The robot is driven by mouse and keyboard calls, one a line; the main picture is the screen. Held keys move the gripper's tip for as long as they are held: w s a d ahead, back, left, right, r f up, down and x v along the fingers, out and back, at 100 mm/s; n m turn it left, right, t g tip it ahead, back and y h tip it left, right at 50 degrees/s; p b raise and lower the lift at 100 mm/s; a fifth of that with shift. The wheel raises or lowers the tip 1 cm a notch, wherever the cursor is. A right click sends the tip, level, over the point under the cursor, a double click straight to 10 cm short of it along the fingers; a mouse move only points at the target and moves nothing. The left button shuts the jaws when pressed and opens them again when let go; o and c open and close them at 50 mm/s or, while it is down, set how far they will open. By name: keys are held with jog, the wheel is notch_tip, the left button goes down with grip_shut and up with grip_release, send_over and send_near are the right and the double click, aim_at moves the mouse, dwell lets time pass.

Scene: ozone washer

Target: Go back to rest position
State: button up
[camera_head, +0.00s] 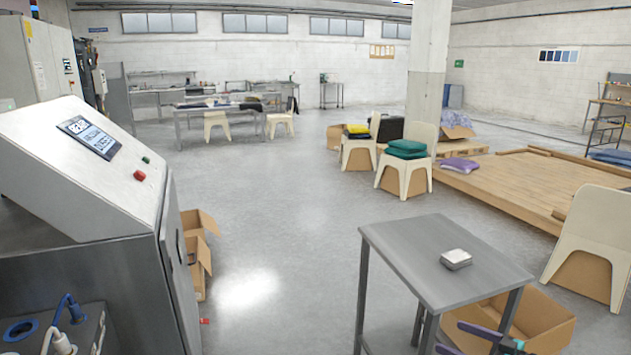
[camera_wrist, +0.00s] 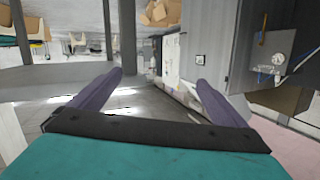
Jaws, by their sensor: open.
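My gripper (camera_head: 449,337) is at the bottom right edge in the head view, beside the grey table, with its purple fingers partly cut off by the frame. In the wrist view my gripper (camera_wrist: 160,82) shows two purple fingers spread wide apart, with nothing between them. It is open and empty. The rest of the arm is out of the head view.
A grey table (camera_head: 415,262) with a small pale block (camera_head: 455,259) on it stands close by. An open cardboard box (camera_head: 545,318) is on the floor near my gripper. The washer (camera_head: 100,195) fills the left. Open floor (camera_head: 290,220) lies between.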

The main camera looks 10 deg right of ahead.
jog(key=w+a+f+n+g+y, duration=0.1)
jog(key=a+f+g, duration=0.15)
jog(key=a, duration=0.35)
jog(key=w+a+f+g+y, duration=0.1)
jog(key=a+f, duration=0.3)
jog(key=a, duration=0.2)
jog(key=s+a+f+n+g, duration=0.1)
jog(key=s+a+f+g, duration=0.3)
jog(key=a+f, duration=0.65)
jog(key=s+a+f+g, duration=0.5)
jog(key=a+f, duration=0.3)
jog(key=a, duration=0.5)
jog(key=s+a+f+g+h+p, duration=0.1)
jog(key=s+a+f+g+h, duration=0.15)
jog(key=s+f, duration=0.35)
jog(key=s+a+f+g+h, duration=0.2)
jog(key=s+f+g+h, duration=0.15)
jog(key=s, duration=0.45)
jog(key=s+d+f+m+h, duration=0.5)
jog(key=d+f+m, duration=0.1)
jog(key=d, duration=0.4)
jog(key=shift+f+m, duration=0.15)
jog(key=shift+m, duration=0.65)
jog(key=shift+o, duration=0.5)
